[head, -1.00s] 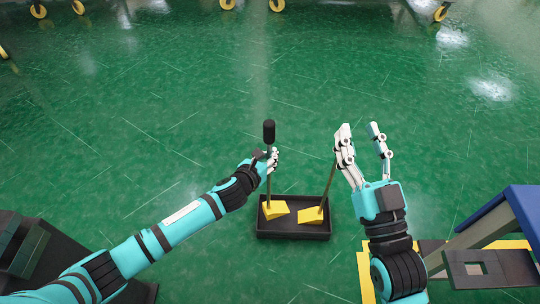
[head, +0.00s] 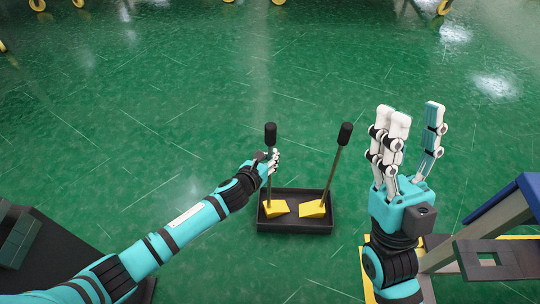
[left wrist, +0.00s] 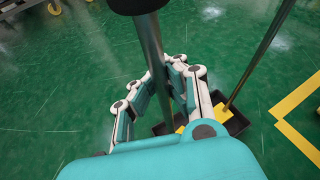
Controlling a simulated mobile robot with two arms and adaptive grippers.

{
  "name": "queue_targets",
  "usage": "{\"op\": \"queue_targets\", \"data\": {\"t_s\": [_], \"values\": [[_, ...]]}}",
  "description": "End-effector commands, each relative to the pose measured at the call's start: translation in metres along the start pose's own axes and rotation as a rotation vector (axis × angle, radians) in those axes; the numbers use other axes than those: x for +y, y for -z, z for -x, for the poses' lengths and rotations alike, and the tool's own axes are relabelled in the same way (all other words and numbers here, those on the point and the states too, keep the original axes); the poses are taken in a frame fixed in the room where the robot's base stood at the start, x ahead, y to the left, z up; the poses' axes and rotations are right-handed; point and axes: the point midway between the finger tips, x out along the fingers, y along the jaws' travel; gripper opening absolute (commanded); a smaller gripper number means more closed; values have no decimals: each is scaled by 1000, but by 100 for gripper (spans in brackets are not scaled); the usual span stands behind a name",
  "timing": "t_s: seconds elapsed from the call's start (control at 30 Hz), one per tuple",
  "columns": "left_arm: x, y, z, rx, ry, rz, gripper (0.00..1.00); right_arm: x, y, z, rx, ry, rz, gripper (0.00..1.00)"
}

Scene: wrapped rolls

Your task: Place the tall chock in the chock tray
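Two yellow chocks with black-topped poles sit in the black chock tray (head: 295,228) on the floor. The left chock (head: 276,208) has a nearly upright pole; the right chock (head: 313,209) has a pole leaning right. Which is the tall chock I cannot tell for sure. My left gripper (head: 272,160) has its fingers around the left chock's pole, below its black knob; in the left wrist view the pole (left wrist: 152,45) passes between the fingers, which look closed on it. My right gripper (head: 413,112) is open and empty, to the right of the right pole.
A grey and blue frame (head: 490,235) stands at the lower right, near yellow floor lines. A dark block (head: 40,250) is at the lower left. Yellow-wheeled casters (head: 38,5) show at the far edge. The green floor beyond the tray is clear.

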Motion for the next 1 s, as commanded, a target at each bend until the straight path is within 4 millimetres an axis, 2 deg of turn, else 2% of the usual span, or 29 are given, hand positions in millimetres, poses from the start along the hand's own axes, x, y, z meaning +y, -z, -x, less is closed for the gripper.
{"op": "queue_targets", "data": {"t_s": [0.03,0.37,0.4,0.6,0.93,1.0], "values": [[-1,-5,0,-9,3,0,0,0,1,0,7,0,-1,40],[-1,-4,-1,-9,3,0,0,0,3,0,17,0,-1,40],[1,1,-1,0,-1,0,5,0,4,0,23,0,-1,40],[0,1,0,0,-1,0,31,0,4,0,22,1,-1,40],[0,0,1,0,-1,0,31,0,3,-1,12,1,0,40],[0,-1,5,0,-1,-1,31,0,-6,-2,-39,-1,1,40]]}}
